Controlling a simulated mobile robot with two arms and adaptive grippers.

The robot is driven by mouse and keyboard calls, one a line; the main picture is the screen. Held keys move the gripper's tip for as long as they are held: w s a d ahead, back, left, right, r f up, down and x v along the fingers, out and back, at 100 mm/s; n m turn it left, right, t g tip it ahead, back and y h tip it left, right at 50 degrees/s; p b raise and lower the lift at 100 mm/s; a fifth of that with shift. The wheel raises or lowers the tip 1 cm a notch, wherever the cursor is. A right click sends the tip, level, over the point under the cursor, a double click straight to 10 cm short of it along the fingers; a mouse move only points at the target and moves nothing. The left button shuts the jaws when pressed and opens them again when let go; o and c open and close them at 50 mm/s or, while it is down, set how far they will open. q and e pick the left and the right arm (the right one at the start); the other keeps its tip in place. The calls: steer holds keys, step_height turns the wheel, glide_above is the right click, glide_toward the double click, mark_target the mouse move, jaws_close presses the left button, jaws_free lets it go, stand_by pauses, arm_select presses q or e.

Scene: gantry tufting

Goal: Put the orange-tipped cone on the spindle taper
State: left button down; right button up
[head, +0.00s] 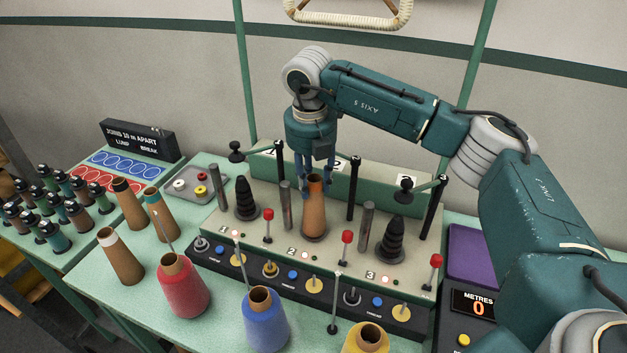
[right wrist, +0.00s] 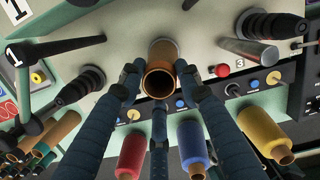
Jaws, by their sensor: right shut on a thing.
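The orange-tipped cone (head: 313,215) is brown and stands upright at the middle station of the machine panel, between two dark ribbed tapers (head: 245,199) (head: 392,239). The middle spindle taper is hidden, and the cone's base appears at the panel; I cannot tell whether it is fully seated. My right gripper (head: 315,186) comes down from above with its fingers around the cone's upper end, shut on it. In the right wrist view the cone's open mouth (right wrist: 160,84) shows between the fingers (right wrist: 159,80). My left gripper is not in view.
Brown cones with dark, teal and white tips (head: 120,256) stand at left. Red (head: 182,288), blue (head: 265,322) and yellow (head: 366,341) yarn cones stand in front. Posts and red-knobbed levers (head: 347,238) crowd the middle station. A grey tray (head: 190,188) lies at left.

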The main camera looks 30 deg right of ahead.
steer(key=shift+s+a+f+b, duration=0.1)
steer(key=shift+f+b, duration=0.2)
steer(key=shift+b, duration=0.1)
stand_by(0.9)
steer(key=o, duration=1.1)
steer(key=shift+o, duration=0.2)
steer(key=shift+r, duration=0.1)
step_height(320, 180, up, 12)
steer(key=s+a, duration=0.1)
steer(key=shift+f, duration=0.2)
